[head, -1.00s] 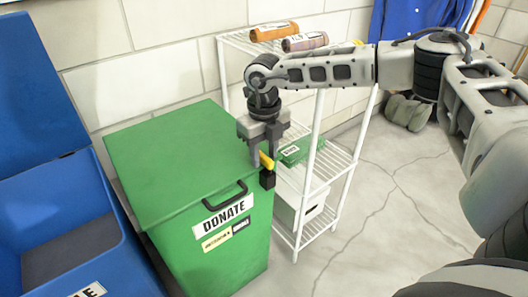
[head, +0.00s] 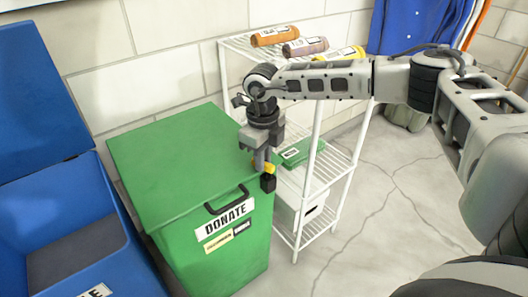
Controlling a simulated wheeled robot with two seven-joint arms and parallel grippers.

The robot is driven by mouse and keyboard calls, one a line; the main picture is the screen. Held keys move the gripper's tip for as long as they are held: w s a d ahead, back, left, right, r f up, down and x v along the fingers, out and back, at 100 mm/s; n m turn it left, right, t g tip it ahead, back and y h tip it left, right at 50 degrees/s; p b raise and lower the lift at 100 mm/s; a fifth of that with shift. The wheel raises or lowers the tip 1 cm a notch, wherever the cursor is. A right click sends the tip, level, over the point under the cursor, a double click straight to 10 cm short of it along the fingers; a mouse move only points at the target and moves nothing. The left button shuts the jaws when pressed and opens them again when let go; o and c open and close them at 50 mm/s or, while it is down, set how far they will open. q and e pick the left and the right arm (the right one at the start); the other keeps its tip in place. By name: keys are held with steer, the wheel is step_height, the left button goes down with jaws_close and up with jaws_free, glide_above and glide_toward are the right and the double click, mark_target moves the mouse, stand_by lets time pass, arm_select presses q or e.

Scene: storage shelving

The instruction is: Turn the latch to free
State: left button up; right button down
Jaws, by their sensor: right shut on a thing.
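A green bin (head: 175,165) with a closed lid and a "DONATE" label stands in the middle of the head view. A small latch with a yellow lever (head: 270,169) and a black base (head: 268,184) sits at the bin's right edge. My right gripper (head: 263,165) points down over this edge and is shut on the yellow lever. Its fingers hide part of the lever, so its exact angle is hard to tell. My left gripper is not in view.
A blue open bin (head: 100,215) stands at the left. A white wire shelf (head: 318,180) is right behind the green bin, holding rolls (head: 305,46), a green folded item (head: 303,151) and a white box (head: 300,205). The cracked floor at right is clear.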

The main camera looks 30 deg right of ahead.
steer(key=n, duration=0.1)
steer(key=n+p, duration=0.1)
steer(key=n, duration=0.1)
steer(key=shift+s+a+r+n, duration=0.1)
steer(key=shift+s+a+n, duration=0.15)
steer(key=shift+n, duration=0.15)
steer(key=shift+a+n+p, duration=0.1)
steer(key=shift+n+p, duration=0.3)
steer(key=shift+n, duration=0.5)
steer(key=shift+s+n, duration=0.15)
steer(key=shift+n, duration=0.75)
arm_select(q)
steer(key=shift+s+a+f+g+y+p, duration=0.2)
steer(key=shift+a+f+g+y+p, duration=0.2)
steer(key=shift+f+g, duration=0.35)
arm_select(e)
steer(key=shift+s+a+n, duration=0.1)
steer(key=shift+s+n, duration=0.15)
steer(key=shift+n, duration=1.4)
steer(key=shift+s+a+n, duration=0.1)
steer(key=shift+s+n, duration=0.1)
steer(key=shift+n, duration=1.45)
steer(key=c, duration=1.4)
jaws_free()
